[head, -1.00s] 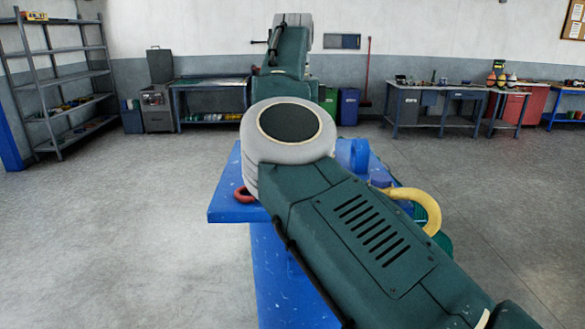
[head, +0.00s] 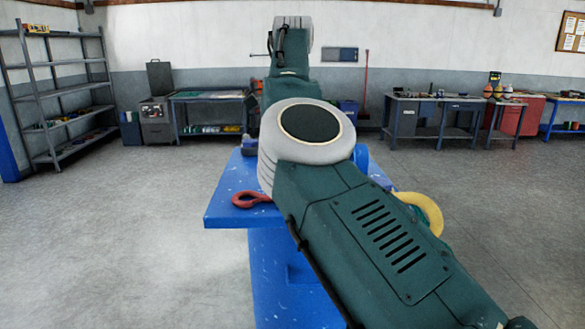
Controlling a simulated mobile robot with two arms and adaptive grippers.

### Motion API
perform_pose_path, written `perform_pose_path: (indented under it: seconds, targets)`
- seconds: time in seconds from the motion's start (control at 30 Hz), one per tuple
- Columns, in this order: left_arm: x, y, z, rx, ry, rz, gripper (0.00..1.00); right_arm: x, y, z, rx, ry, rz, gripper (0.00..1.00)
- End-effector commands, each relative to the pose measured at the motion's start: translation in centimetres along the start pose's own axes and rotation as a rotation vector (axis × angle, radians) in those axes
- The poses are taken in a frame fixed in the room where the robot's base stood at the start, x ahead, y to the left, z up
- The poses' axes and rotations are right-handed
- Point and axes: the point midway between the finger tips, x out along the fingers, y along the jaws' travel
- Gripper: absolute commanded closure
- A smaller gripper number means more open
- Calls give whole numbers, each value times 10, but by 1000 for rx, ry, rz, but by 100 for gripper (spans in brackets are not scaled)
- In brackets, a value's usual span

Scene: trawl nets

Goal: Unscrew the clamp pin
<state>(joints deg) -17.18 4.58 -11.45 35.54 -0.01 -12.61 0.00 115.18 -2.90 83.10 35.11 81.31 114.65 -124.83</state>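My large green arm, coming in from the lower right, covers most of the blue workbench (head: 224,206). The clamp pin cannot be made out; it may be hidden behind the arm. A red hook-shaped piece (head: 250,200) lies on the bench's left part. A curved yellow piece (head: 428,212) shows to the right of my arm. A blue rounded part (head: 361,158) stands at the bench's right side, partly covered. A small dark piece (head: 250,148) at the bench's back left is too small to tell. Neither gripper shows.
Grey shelves (head: 60,90) stand at the far left. A workbench with a lower shelf (head: 208,113) and other tables (head: 436,118) line the back wall. The grey floor (head: 130,220) around the blue bench is clear on both sides.

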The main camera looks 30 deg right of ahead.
Motion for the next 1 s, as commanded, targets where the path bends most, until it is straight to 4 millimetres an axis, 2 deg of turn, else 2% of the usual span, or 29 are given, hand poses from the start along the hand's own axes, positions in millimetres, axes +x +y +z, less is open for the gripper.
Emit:
perform_pose_path:
  seconds: [0.03, 0.37, 0.4, 0.47, 0.5, 1.0]
  targets:
    - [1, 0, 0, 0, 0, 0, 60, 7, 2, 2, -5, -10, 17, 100]
    - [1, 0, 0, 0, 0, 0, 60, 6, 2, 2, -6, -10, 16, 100]
    - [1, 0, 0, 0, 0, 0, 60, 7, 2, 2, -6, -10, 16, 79]
    - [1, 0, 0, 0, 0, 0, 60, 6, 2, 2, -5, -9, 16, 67]
    - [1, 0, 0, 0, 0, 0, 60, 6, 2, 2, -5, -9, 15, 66]
    - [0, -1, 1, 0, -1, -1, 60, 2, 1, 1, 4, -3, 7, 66]
